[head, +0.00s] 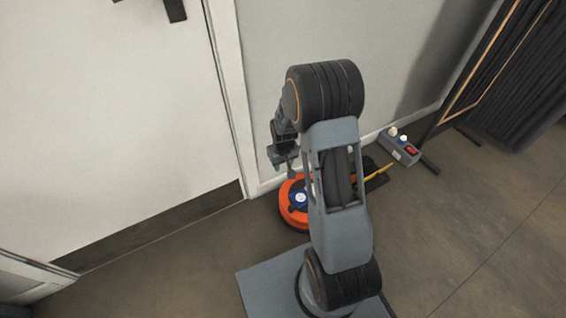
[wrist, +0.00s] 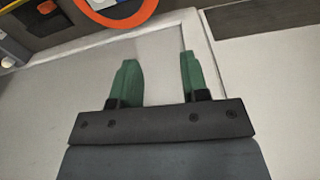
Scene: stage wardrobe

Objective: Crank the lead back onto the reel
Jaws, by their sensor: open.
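The orange cable reel (head: 290,214) sits on the floor against the wall, with a blue-and-white hub (head: 300,198) on its face. My arm hides its right side. Part of its orange rim shows at the top of the wrist view (wrist: 124,24). A yellow strip, perhaps the lead (head: 379,172), shows to the right behind my arm. I cannot make out the crank handle clearly. My gripper (head: 283,164) is above the reel near the wall. In the wrist view its green fingers (wrist: 157,80) are apart, with nothing between them.
A grey box with a red switch (head: 400,148) lies on the floor by the wall. A white door (head: 110,110) is at left. A framed panel (head: 490,60) and dark hanging cloth (head: 525,85) stand at right. The floor at lower right (head: 460,220) is clear.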

